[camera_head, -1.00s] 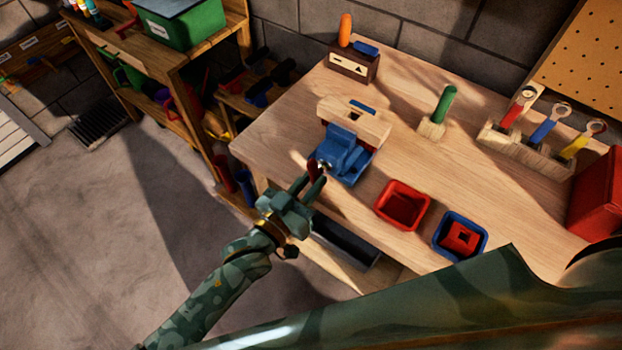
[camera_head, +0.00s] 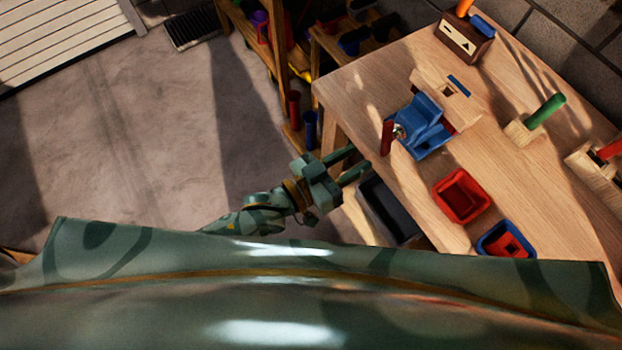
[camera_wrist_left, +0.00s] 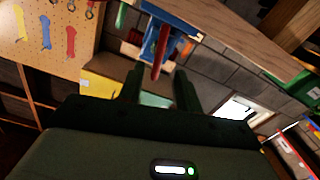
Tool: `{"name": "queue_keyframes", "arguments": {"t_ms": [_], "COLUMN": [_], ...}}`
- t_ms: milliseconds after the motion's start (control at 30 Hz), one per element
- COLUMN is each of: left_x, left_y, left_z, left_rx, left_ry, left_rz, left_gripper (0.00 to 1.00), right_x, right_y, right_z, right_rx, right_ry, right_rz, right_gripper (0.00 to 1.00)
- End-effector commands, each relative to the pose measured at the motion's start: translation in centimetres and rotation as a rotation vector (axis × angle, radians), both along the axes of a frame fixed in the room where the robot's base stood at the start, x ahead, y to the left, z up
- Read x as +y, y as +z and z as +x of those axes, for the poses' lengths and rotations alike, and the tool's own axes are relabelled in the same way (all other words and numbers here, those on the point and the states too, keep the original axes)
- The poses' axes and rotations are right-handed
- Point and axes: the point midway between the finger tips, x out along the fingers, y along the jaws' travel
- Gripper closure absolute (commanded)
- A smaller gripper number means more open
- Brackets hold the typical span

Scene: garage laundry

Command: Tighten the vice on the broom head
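The blue vice (camera_head: 424,136) stands at the near left edge of the workbench. Its red handle bar (camera_head: 387,138) is on the near-left side. The pale wooden broom head (camera_head: 462,110), with a square hole, sits at the vice's far side; the jaw contact is not clear. My left gripper (camera_head: 356,163) is open and empty, below and left of the handle and apart from it. In the left wrist view the red handle (camera_wrist_left: 161,48) and blue vice (camera_wrist_left: 178,20) lie beyond the open fingers (camera_wrist_left: 160,83). My right gripper is out of view.
On the workbench (camera_head: 400,70), a red bin (camera_head: 462,197) and a blue bin (camera_head: 507,240) stand near the vice. A green-handled tool on a wooden block (camera_head: 544,112) is farther right. Shelves (camera_head: 281,50) stand left of the bench. The floor at left is clear.

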Motion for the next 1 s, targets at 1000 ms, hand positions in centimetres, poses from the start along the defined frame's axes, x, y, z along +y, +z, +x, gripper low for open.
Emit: {"name": "queue_keyframes", "arguments": {"t_ms": [1000], "left_x": [10.6], "left_y": [-7.3], "left_z": [-3.7], "left_rx": [0.071], "left_ry": [0.108], "left_rz": [0.175], "left_gripper": [0.65], "right_x": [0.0], "right_y": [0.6], "right_z": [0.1], "right_rx": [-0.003], "right_ry": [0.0], "right_rz": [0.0], "right_gripper": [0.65]}}
